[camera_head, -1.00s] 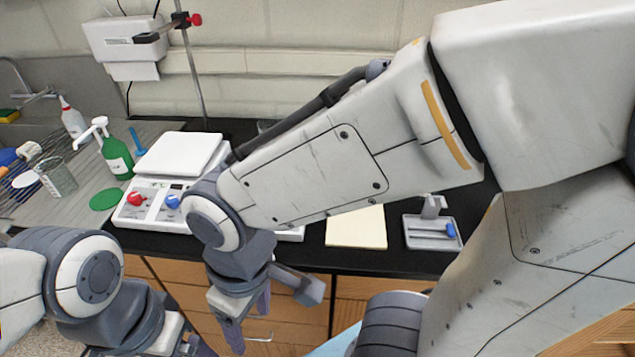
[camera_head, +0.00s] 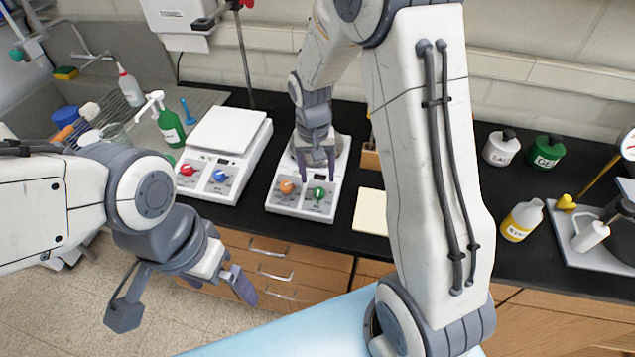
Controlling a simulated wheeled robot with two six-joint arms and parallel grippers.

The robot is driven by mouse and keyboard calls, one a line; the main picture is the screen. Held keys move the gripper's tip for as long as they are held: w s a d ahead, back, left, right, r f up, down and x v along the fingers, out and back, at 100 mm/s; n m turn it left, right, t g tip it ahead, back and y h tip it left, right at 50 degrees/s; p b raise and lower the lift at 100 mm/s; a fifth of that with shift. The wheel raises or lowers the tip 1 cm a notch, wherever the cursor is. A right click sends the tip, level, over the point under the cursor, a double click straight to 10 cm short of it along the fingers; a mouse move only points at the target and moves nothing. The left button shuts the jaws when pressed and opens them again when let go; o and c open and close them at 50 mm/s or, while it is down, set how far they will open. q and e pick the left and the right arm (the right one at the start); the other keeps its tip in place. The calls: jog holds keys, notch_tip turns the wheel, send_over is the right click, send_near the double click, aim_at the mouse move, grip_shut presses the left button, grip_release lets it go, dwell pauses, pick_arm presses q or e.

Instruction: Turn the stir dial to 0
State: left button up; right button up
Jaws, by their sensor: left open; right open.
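A white two-dial device (camera_head: 301,209) stands on the black bench, with an orange dial (camera_head: 286,187) on its left and a green dial (camera_head: 320,193) on its right. A similar device (camera_head: 213,192) to its left has a red dial (camera_head: 187,169) and a blue dial (camera_head: 220,176). Labels are too small to read, so I cannot tell which dial is stir. My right gripper (camera_head: 318,171) is open, pointing down, just behind the orange and green dials; contact is not visible. My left gripper (camera_head: 238,281) is open and empty in front of the bench drawers.
A pale flat pad (camera_head: 371,211) lies right of the orange-and-green device. A green bottle (camera_head: 171,129) stands at the left. My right arm covers the bench middle.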

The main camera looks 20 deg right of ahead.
aim_at(319, 190)
jog(key=shift+s+d+f+p, duration=0.1)
jog(key=shift+f+p, duration=0.35)
jog(key=shift+f, duration=2.15)
grip_shut()
